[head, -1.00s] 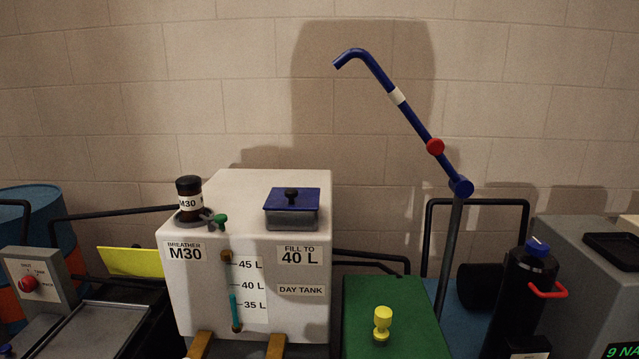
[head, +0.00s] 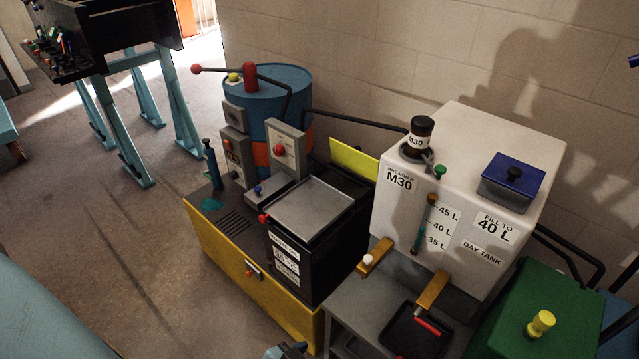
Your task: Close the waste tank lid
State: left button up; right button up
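No label reading waste tank is legible, so I cannot tell for certain which container it is. In the head view a green box (head: 558,306) with a yellow knob (head: 540,323) on its flat top stands at the lower right. A white day tank (head: 470,165) stands beside it, with a dark blue lid (head: 515,174) seated on its filler neck. A blue drum with an orange band (head: 272,92) stands behind the yellow-based unit. Neither of my grippers can be made out.
A yellow-based unit (head: 235,262) with a grey-topped black box (head: 308,205) stands left of the day tank. A black tray (head: 405,338) lies below the tank's brass taps. Open floor (head: 100,235) lies to the left. A small cut-off object (head: 287,350) shows at the bottom edge.

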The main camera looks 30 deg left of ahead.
aim_at(365, 166)
jog(key=u, duration=1)
jog(key=i+j, duration=0.4)
jog(key=j, duration=0.25)
jog(key=i+j, duration=0.2)
jog(key=k+j+u, duration=0.05)
jog(key=j, duration=0.05)
